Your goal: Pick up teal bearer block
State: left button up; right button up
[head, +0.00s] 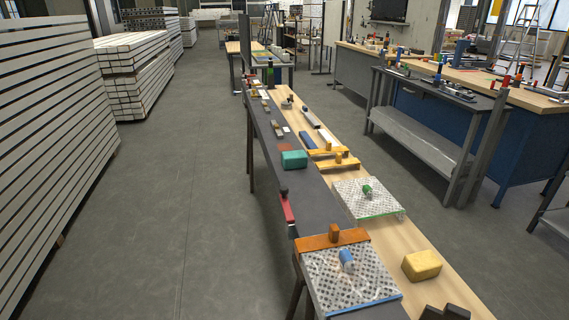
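The teal bearer block (294,159) lies on the dark strip of the long table, near the seam with the light wood strip. It is a small rounded box, and its top and near side are visible. Nothing is touching it from above. Neither of my grippers can be made out in the head view.
A red-handled clamp (287,207) sits at the table's left edge, nearer me. Patterned panels (368,199) (340,285), orange-yellow wooden pieces (333,163) and a yellow block (422,265) lie around. A dark object (445,313) is cut off below. The floor (190,210) left is clear.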

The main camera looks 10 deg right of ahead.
aim_at(297, 159)
jog(key=i+j+z, duration=0.15)
jog(key=j, duration=0.2)
jog(key=i+j+z, duration=0.35)
jog(key=j, duration=0.4)
jog(key=i+j+z, duration=0.15)
jog(key=j, duration=0.25)
jog(key=i+j+z, duration=0.15)
jog(key=j, duration=0.3)
jog(key=i, duration=0.05)
